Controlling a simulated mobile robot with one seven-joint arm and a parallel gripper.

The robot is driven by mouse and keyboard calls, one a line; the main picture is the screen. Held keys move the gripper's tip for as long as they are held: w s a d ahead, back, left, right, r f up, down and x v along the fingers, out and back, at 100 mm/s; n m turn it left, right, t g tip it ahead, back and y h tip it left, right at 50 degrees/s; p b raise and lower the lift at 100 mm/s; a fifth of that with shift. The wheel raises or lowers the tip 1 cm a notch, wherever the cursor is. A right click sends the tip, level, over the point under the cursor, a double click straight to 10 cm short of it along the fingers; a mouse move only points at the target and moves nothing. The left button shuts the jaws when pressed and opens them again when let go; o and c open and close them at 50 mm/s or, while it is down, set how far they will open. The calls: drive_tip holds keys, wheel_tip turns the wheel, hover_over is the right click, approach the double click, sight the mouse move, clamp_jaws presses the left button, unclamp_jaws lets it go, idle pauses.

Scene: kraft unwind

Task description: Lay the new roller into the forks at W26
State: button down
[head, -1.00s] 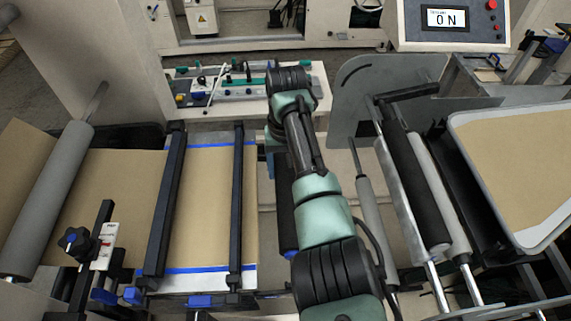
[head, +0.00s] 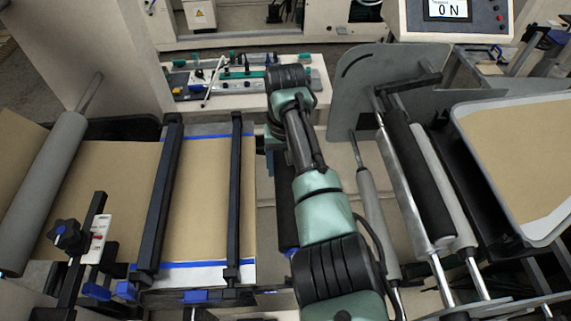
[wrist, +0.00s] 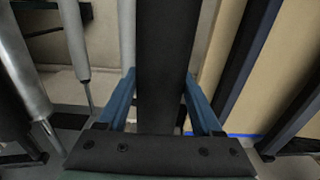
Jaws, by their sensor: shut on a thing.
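A black roller (wrist: 165,60) runs lengthwise through the wrist view, between the two blue fingers of my gripper (wrist: 160,98). The gripper is shut on it. In the head view, part of a dark roller (head: 285,205) shows just left of my arm, which hides the rest of it and my gripper. No W26 label is readable, and I cannot tell which supports are its forks.
A slim grey roller (head: 374,215) lies right of my arm, with a thick black roller (head: 420,180) beyond it. Brown web (head: 205,205) under black crossbars (head: 163,200) lies left. A tool tray (head: 240,82) stands behind.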

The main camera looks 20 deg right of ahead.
drive_tip(key=shift+w+f, duration=0.1)
wheel_tip(320, 180, down, 6)
drive_tip(key=b, duration=0.4)
drive_tip(key=shift+f, duration=0.2)
idle(0.7)
drive_tip(key=shift+f+b, duration=0.25)
drive_tip(key=shift+b, duration=0.15)
drive_tip(key=shift+f+b, duration=1.05)
drive_tip(key=shift+f, duration=0.45)
drive_tip(key=shift+f, duration=0.25)
idle(0.3)
drive_tip(key=shift+c, duration=0.2)
unclamp_jaws()
drive_tip(key=shift+o, duration=0.2)
drive_tip(key=shift+s+f, duration=0.15)
drive_tip(key=shift+s, duration=0.05)
